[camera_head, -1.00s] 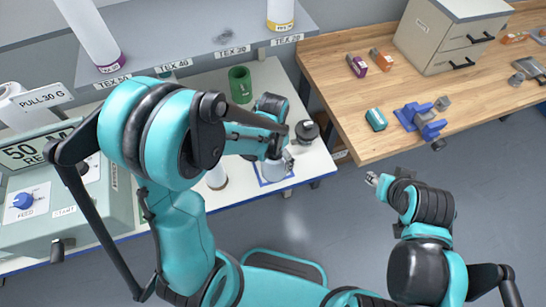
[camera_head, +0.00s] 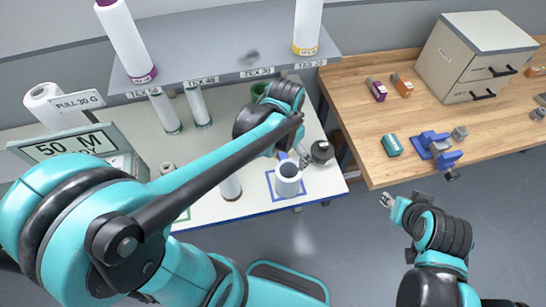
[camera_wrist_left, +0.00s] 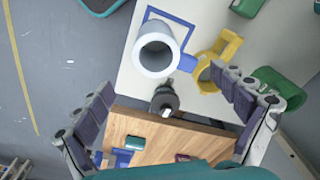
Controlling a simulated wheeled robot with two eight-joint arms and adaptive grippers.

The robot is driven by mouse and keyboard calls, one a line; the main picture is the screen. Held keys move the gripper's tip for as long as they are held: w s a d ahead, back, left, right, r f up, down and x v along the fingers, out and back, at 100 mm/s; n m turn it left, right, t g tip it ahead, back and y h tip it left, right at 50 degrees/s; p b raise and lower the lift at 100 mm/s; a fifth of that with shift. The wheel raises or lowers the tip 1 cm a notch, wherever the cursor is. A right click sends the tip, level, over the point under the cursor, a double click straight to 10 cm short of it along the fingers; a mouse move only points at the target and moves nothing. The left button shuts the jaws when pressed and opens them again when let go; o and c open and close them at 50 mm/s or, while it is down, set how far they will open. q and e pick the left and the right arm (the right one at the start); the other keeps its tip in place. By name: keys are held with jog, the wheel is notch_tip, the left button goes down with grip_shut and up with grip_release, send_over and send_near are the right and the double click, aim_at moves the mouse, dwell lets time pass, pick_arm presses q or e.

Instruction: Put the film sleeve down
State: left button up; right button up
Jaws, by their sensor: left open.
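The film sleeve, a short white hollow cylinder (camera_head: 287,180), stands upright inside a blue outlined square (camera_head: 275,194) near the front right of the white table. In the left wrist view, I look down into the sleeve's open end (camera_wrist_left: 157,48). My left gripper (camera_head: 298,152) is just behind the sleeve in the head view. In the left wrist view, its fingers (camera_wrist_left: 163,82) are spread wide and empty, with the sleeve beyond them and apart from them. My right gripper (camera_head: 388,200) hangs over the floor, right of the table; its jaws are too small to read.
A dark knobbed weight (camera_head: 321,152) stands right of the sleeve. A yellow part (camera_wrist_left: 212,68) and a green cylinder (camera_wrist_left: 278,86) are close by in the left wrist view. A shelf with labelled spools (camera_head: 232,50) overhangs the back. The wooden bench (camera_head: 362,150) is at right.

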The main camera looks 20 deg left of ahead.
pick_arm(q)
jog(key=s+a+r+n+t, duration=0.4)
jog(key=s+r+t, duration=0.1)
jog(key=s+t, duration=0.1)
jog(key=shift+s+a+r, duration=0.2)
jog(key=shift+s+a, duration=0.15)
jog(key=shift+s, duration=0.3)
